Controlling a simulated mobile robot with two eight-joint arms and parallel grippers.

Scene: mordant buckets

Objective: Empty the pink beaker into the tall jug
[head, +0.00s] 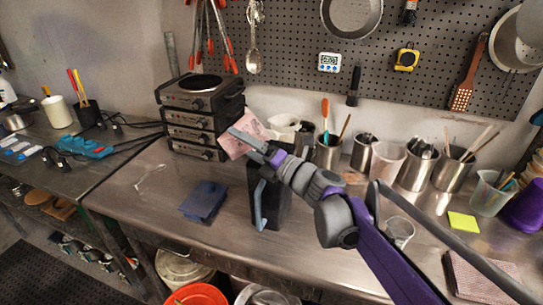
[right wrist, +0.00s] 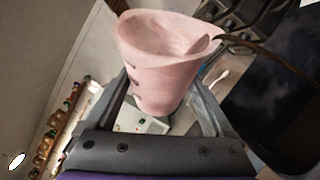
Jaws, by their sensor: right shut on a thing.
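The pink beaker (head: 254,126) is held above the bench, over the upper left of a tall dark jug (head: 283,207). It looks tilted in the head view. My right gripper (head: 246,143) is shut on it. In the right wrist view the pink beaker (right wrist: 165,62) sits between the two fingers, with its wide open rim showing; I cannot tell what is inside. The jug stands upright on the bench with a blue-grey handle at its front. My wrist hides part of its top. My left gripper is not in view.
A blue flat-based object (head: 204,201) lies left of the jug. Stacked hot plates (head: 201,115) stand behind it at left. Several steel and plastic containers (head: 387,160) line the wall, and a clear small cup (head: 399,231) stands at right.

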